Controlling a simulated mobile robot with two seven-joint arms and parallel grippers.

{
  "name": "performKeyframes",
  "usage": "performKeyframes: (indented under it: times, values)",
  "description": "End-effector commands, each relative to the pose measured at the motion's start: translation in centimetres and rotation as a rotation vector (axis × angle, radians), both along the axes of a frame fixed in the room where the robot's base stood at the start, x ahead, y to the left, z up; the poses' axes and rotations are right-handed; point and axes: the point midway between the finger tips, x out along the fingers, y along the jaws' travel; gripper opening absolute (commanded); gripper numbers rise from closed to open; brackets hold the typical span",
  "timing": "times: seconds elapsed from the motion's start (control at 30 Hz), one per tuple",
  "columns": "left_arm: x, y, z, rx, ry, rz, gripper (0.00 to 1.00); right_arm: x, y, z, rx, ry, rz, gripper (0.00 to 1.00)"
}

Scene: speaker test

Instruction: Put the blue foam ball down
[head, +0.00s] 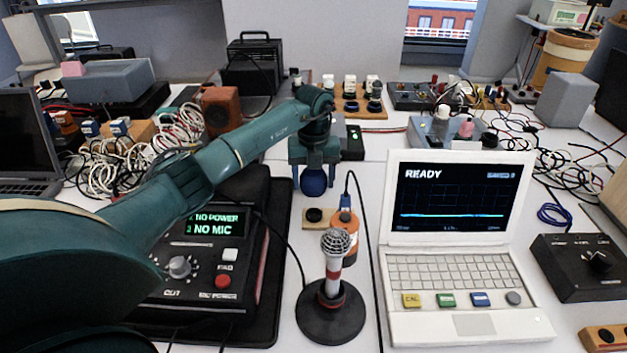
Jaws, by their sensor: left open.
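The blue foam ball (313,184) is in the middle of the head view, directly under the palm of my left gripper (314,178). The gripper points down, with one finger on each side of the ball, and is open. The ball appears to be at the white table (362,200), but its underside contact is hard to make out. The gripper hides the top of the ball. My right gripper is not in view.
A microphone (335,250) on a round black base stands in front of the ball, with an orange cylinder behind it. A black mixer box (205,262) is left; a white laptop (455,265) reads READY at right. Cables and electronics crowd the back.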

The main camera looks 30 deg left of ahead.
Motion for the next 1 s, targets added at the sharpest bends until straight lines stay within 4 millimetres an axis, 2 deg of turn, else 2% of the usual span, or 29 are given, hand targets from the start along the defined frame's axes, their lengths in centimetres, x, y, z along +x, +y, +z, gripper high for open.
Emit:
performKeyframes:
  times: [0.3,0.5,0.7,1.0]
  values:
    - [0.1,0.1,6.9,0.002,-0.004,0.0,0.62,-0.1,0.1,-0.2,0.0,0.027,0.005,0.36]
    - [0.1,0.0,10.1,0.0,-0.004,0.001,0.62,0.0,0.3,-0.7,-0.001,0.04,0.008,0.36]
    - [0.0,0.0,11.4,0.001,-0.001,0.001,0.62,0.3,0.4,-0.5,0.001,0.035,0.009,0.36]
    - [0.0,0.0,11.4,0.0,0.0,0.001,0.62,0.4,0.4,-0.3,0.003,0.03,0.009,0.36]
